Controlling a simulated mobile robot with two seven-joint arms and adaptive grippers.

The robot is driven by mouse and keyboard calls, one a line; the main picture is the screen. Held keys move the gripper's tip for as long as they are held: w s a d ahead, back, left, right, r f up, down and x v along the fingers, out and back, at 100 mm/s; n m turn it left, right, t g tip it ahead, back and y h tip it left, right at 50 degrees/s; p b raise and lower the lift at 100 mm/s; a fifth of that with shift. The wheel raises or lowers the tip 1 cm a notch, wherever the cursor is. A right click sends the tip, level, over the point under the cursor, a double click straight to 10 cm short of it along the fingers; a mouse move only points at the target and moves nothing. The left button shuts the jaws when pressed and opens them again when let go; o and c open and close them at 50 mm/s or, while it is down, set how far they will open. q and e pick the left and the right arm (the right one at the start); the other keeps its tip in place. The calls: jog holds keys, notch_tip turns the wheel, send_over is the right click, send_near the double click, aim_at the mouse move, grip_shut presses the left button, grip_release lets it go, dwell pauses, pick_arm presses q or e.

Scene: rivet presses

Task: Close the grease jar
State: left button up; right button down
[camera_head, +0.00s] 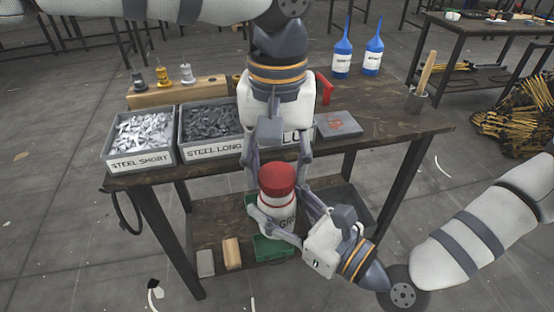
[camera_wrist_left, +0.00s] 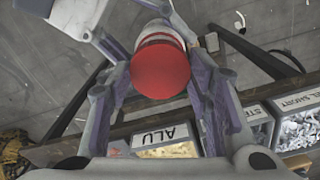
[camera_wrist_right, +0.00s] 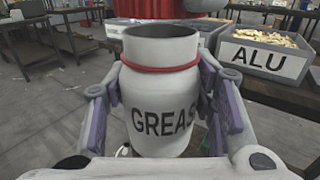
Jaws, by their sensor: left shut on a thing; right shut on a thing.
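The white grease jar (camera_head: 284,222) is upright in front of the bench, held in my right gripper (camera_head: 278,215). The right wrist view shows its body (camera_wrist_right: 160,118) marked GREAS, a red ring round its neck, and its open mouth (camera_wrist_right: 162,42). My right fingers close on both sides of the body. My left gripper (camera_head: 278,168) reaches down from above, shut on the red lid (camera_head: 277,180). The lid (camera_wrist_left: 161,70) shows large between the fingers in the left wrist view. In the right wrist view, the lid's lower part (camera_wrist_right: 165,8) is above and behind the mouth, apart from it.
The bench (camera_head: 400,118) holds bins labelled STEEL SHORT (camera_head: 140,160), STEEL LONG (camera_head: 213,150) and ALU (camera_wrist_right: 262,60). Two blue bottles (camera_head: 342,55) stand at the back right. A lower shelf (camera_head: 212,212) with a green tray (camera_head: 270,247) lies below the jar.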

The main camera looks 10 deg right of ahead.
pick_arm(q)
jog(key=shift+f, duration=0.4)
jog(key=shift+f, duration=0.55)
jog(key=m, duration=0.9)
jog(key=shift+m, duration=0.4)
jog(key=o, duration=0.7)
jog(key=shift+r, duration=0.1)
notch_tip(320, 180, up, 4)
jog(key=shift+r, duration=0.15)
